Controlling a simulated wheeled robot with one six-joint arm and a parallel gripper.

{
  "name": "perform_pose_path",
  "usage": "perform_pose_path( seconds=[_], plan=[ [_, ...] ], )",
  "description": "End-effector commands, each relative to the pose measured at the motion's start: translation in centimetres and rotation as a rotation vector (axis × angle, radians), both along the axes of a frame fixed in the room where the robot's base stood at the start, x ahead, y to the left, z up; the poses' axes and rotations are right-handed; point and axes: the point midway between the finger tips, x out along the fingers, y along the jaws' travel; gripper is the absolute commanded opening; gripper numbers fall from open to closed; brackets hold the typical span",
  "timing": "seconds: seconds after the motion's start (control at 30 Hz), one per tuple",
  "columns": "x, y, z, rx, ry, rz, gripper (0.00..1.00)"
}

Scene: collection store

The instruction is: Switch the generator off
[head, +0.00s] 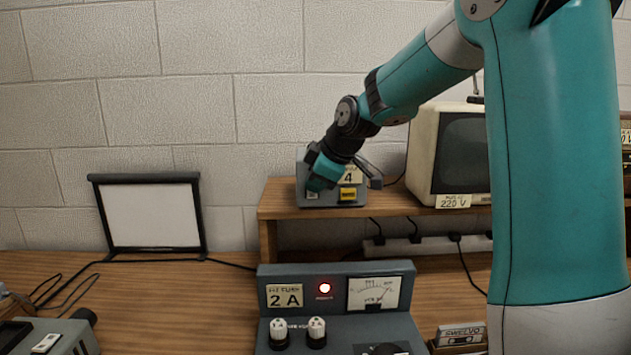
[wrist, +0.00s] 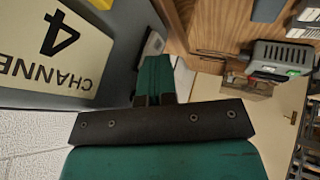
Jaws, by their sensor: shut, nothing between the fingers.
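A small grey box (head: 330,198) stands on the raised wooden shelf. It has a "4" label, a small yellow plate (head: 348,194) and a pale switch-like part (head: 312,194) low on its left. The wrist view shows its "CHANNEL 4" label (wrist: 58,45) upside down. My gripper (head: 320,180) is shut and empty, right in front of this box and hiding part of its face. In the wrist view its fingertips (wrist: 155,68) are beside a pale part (wrist: 153,44) on the box. I cannot tell whether they touch, how the switch is set, or which device is the generator.
A grey unit (head: 270,325) marked "2 A" with a lit red lamp (head: 325,288), knobs and a meter stands below. A monitor (head: 423,150) marked "220 V" stands right of the box. A white screen (head: 150,215) is at left. The desk between is mostly clear.

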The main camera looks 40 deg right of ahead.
Motion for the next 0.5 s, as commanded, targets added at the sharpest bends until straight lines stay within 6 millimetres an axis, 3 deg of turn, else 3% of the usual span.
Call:
perform_pose_path(
  seconds=[0.5],
  plan=[
    [0.0,0.0,1.6,0.0,0.0,0.0,0.0]
  ],
)
